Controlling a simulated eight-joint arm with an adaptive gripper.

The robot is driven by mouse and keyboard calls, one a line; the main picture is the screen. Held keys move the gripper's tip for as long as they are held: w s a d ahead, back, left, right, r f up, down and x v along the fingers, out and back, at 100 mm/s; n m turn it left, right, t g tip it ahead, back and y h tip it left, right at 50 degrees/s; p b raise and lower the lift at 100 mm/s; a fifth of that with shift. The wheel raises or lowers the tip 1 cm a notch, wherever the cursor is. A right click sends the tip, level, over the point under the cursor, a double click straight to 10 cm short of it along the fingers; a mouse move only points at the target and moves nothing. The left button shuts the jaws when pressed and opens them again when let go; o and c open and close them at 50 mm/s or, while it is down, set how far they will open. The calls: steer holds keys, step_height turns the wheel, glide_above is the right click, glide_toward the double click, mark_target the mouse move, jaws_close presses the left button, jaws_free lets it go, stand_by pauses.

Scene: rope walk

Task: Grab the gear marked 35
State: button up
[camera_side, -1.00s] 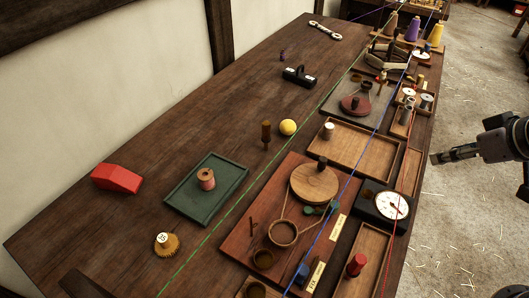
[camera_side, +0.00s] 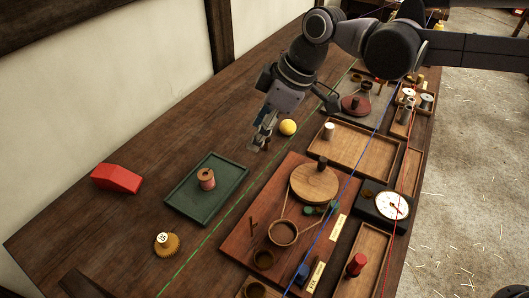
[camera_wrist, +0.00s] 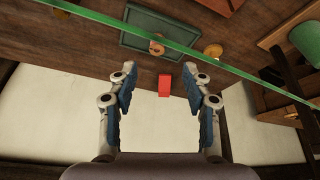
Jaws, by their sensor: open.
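The gear marked 35 (camera_side: 166,244) is a yellow-brown toothed wheel with a pale label on top. It lies on the bare wood at the near left of the table. A yellow-brown round thing that looks like it shows in the wrist view (camera_wrist: 213,51), right of the green tray. My gripper (camera_side: 262,140) hangs above the table near the yellow ball, well beyond the gear in the side view. In the wrist view its blue-padded fingers (camera_wrist: 160,75) stand apart with nothing held between them.
A green tray (camera_side: 232,173) holding a pinkish spool (camera_side: 206,179) lies between my gripper and the gear. A red block (camera_side: 117,178) is at the left. A green line (camera_side: 240,199) runs above the table, passing right of the gear. The wood around the gear is mostly clear.

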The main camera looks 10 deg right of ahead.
steer(key=s+a+f+n+g, duration=0.25)
steer(key=a+f+n, duration=0.2)
steer(key=a, duration=0.75)
steer(key=n, duration=0.2)
glide_toward(165, 237)
steer(key=shift+m, duration=0.25)
steer(key=shift+x, duration=4.8)
jaws_close()
